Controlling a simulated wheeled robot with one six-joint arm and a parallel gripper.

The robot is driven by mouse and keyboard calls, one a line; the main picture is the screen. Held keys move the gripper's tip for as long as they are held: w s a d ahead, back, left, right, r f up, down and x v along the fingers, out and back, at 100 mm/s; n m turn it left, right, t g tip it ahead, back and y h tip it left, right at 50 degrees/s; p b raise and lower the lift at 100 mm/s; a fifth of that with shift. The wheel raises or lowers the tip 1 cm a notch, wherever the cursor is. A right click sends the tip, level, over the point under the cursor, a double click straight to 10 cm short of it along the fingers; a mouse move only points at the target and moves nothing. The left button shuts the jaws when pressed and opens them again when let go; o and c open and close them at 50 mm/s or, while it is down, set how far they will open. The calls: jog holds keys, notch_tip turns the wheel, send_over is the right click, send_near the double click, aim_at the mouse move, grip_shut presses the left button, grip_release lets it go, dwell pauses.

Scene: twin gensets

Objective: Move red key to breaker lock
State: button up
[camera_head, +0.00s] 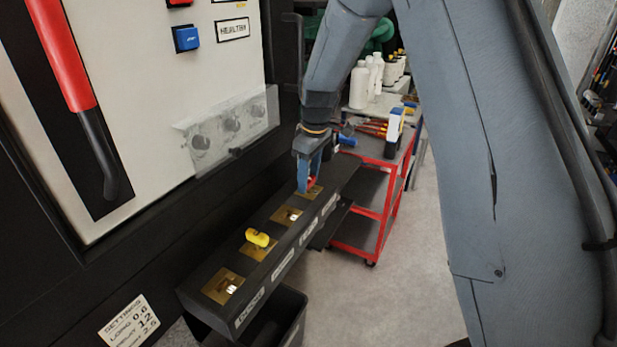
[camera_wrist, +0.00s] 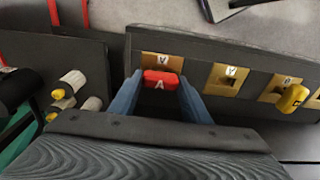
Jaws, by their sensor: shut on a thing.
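The red key (camera_wrist: 161,80), marked A, stands at the end brass lock plate of the dark lock bar in the wrist view. My gripper (camera_wrist: 163,92) has its blue fingers on both sides of the key and is shut on it. In the head view the gripper (camera_head: 307,178) points down at the far end of the lock bar (camera_head: 262,232), with a little of the red key (camera_head: 311,182) showing. I cannot tell how deep the key sits in the plate. The label of the breaker lock is not readable.
A yellow key (camera_head: 257,238) sits in another brass plate; two other plates look empty. A cabinet panel with a large red-handled lever (camera_head: 62,55) stands at left. A red cart (camera_head: 385,165) with tools and bottles is beyond the bar. Open floor (camera_head: 385,295) lies right.

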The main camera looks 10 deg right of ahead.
jog(key=o, duration=1.2)
jog(key=shift+r+p, duration=1.65)
jog(key=shift+r, duration=2.1)
jog(key=shift+s, duration=0.1)
jog(key=s+d+f+m+b, duration=0.2)
jog(key=s+f+m+b, duration=0.1)
jog(key=s, duration=0.5)
jog(key=s+d+f+m+b, duration=0.3)
jog(key=s+f+m+b, duration=0.1)
jog(key=s, duration=0.5)
jog(key=s+d+f+m+h+b, duration=0.1)
jog(key=s+d+f+m+b, duration=0.1)
jog(key=s, duration=0.6)
jog(key=shift+s+d+f+m+t+b, duration=0.1)
jog(key=shift+d+f+m+t+b, duration=0.2)
jog(key=shift+f+b, duration=0.4)
jog(key=shift+s+d+f+m+b, duration=0.1)
jog(key=shift+f+m+b, duration=0.4)
jog(key=shift+f, duration=0.3)
